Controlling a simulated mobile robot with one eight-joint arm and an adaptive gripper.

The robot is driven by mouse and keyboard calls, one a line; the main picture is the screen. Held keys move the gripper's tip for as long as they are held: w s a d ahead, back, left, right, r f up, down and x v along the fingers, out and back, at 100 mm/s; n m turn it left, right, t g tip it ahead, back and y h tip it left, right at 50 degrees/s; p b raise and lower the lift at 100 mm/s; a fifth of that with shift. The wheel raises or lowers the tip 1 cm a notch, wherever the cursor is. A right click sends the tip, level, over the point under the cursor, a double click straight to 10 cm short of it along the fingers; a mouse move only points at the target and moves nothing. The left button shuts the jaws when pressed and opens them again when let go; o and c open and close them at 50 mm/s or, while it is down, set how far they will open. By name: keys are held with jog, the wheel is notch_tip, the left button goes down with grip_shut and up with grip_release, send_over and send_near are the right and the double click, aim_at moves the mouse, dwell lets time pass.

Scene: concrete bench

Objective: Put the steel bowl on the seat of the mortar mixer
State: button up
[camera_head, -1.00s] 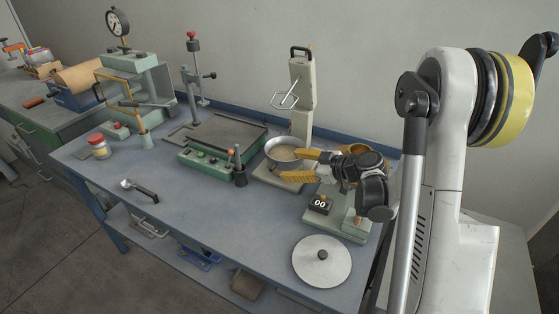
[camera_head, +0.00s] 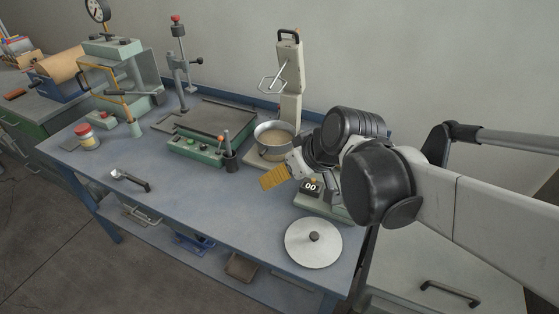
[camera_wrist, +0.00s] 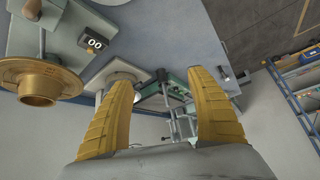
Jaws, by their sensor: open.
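The steel bowl (camera_head: 275,137) stands upright on the base of the mortar mixer (camera_head: 290,62), in front of its pale column. Something beige shows inside the bowl. The base plate, the seat (camera_head: 254,158), shows around the bowl's foot; the exact fit underneath is hidden. My gripper (camera_head: 274,179) is in front of the mixer, apart from the bowl. In the wrist view my gripper (camera_wrist: 160,79) has its two yellow fingers wide apart with nothing held between them.
A scale with a dark "00" display (camera_head: 311,187) stands right of the mixer, partly behind my arm; its brass pan (camera_wrist: 40,82) shows in the wrist view. A round lid (camera_head: 313,243) lies at the front. A green-based device (camera_head: 195,148) stands left. The front-middle bench is clear.

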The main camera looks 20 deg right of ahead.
jog(key=s+d+m+h, duration=0.1)
jog(key=s+m+h, duration=0.1)
jog(key=s, duration=0.6)
jog(key=shift+s+r+m, duration=0.25)
jog(key=shift+s+m, duration=0.05)
jog(key=shift+m, duration=0.1)
jog(key=shift+c, duration=0.2)
dwell(0.4)
